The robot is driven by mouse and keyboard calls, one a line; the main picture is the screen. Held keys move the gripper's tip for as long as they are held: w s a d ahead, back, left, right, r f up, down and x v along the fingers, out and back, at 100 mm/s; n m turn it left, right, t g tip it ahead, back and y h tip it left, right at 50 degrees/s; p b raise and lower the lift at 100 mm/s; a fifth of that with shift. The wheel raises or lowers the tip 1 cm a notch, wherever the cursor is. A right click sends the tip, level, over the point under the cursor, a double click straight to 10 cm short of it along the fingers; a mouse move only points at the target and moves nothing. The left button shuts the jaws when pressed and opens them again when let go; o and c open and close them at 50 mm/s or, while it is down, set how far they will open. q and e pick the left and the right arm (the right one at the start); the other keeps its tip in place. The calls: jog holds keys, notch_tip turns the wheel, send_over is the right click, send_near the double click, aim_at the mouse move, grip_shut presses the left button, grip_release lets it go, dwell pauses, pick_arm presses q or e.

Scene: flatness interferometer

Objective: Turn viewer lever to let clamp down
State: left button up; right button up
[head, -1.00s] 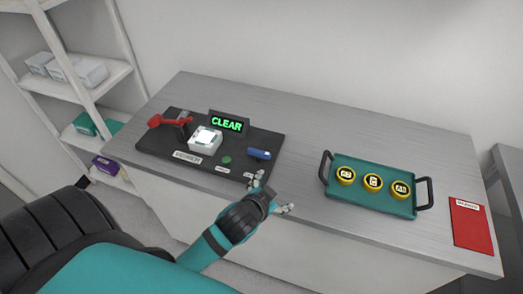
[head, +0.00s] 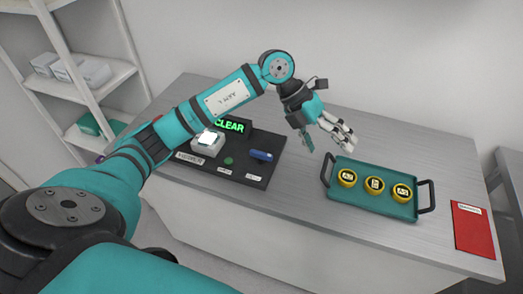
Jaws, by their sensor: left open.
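The black instrument base (head: 238,171) lies on the left part of the bench. A small blue lever-like handle (head: 261,156) sits near its right end, next to a round green button (head: 229,161). A white block with a bright lit top (head: 207,143) stands left of them, partly covered by my left arm. The red clamp-like arm at the base's left end is hidden behind my arm now. My left gripper (head: 336,140) is open and empty, above the bench to the right of the blue handle and behind the tray, touching nothing that I can see. My right gripper is out of view.
A green "CLEAR" display (head: 230,125) stands at the back of the base, partly covered by my arm. A teal tray (head: 371,205) with three yellow round pieces is on the right. A red card (head: 474,229) lies at the right end. White shelves (head: 92,85) stand left.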

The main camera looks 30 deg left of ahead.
pick_arm(q)
jog(key=w+a+r+n+y, duration=0.15)
jog(key=a+y, duration=0.45)
jog(key=a, duration=0.7)
jog(key=r+n+g+y, duration=0.1)
jog(key=n+y, duration=0.1)
send_over(261, 153)
jog(key=shift+m, duration=0.25)
notch_tip(261, 153, down, 16)
jog(key=p, duration=0.4)
jog(key=shift+p, duration=0.35)
jog(key=shift+f, duration=0.4)
jog(key=c, duration=1.2)
